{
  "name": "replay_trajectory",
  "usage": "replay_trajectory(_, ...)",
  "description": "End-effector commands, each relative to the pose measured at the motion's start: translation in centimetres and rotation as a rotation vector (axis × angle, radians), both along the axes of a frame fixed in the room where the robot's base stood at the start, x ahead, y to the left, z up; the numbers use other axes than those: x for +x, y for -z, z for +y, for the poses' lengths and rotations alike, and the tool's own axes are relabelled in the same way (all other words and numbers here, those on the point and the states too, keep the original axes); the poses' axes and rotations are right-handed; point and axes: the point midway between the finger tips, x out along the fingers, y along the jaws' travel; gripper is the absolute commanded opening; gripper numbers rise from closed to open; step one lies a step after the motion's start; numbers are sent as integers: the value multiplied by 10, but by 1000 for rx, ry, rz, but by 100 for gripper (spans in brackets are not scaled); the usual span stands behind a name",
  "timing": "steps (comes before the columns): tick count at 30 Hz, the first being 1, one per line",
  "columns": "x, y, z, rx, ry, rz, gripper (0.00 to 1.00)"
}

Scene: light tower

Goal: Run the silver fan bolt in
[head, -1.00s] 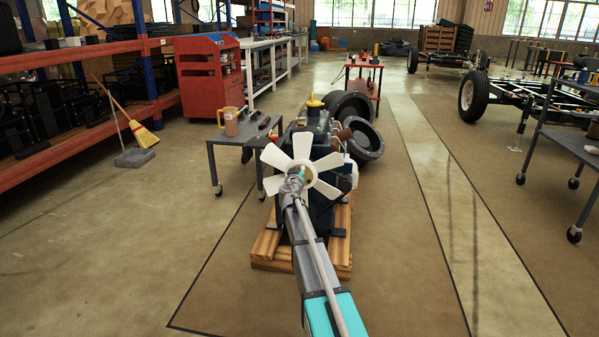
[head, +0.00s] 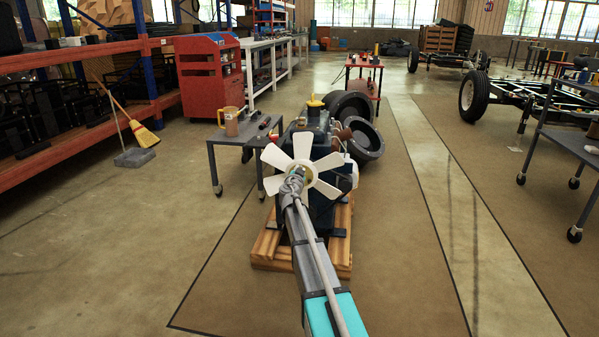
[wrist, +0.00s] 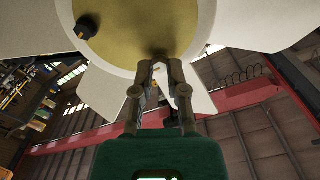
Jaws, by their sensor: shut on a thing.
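The white fan (head: 273,157) stands upright on the front of the dark engine (head: 318,122). Its yellowish hub (wrist: 130,35) fills the top of the wrist view, with a black bolt head (wrist: 88,27) at its left. My gripper (wrist: 159,66) is at the lower edge of the hub, its fingertips close together and against or very near the hub face. It is shut on the silver fan bolt, which the fingertips mostly hide. In the head view my wrist covers part of the hub.
The engine rests on a wooden pallet (head: 268,246).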

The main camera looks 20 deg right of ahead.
Motion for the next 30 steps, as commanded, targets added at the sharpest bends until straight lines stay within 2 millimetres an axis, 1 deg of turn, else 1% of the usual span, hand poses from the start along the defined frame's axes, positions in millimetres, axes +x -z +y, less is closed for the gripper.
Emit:
replay_trajectory(1, -3, 0, 0, 10, 2, -7, 0)
replay_trajectory(10, -3, 0, 0, 28, 3, -19, 0)
replay_trajectory(11, -3, 0, 0, 28, 3, -18, 4)
replay_trajectory(12, -3, 0, 0, 28, 3, -18, 11)
replay_trajectory(14, -2, 0, 0, 27, 2, -18, 22)
replay_trajectory(18, -1, 0, 0, 26, 1, -18, 48)
replay_trajectory(19, -1, 0, 0, 26, 1, -18, 53)
replay_trajectory(30, -1, 0, 0, 26, 0, -17, 53)
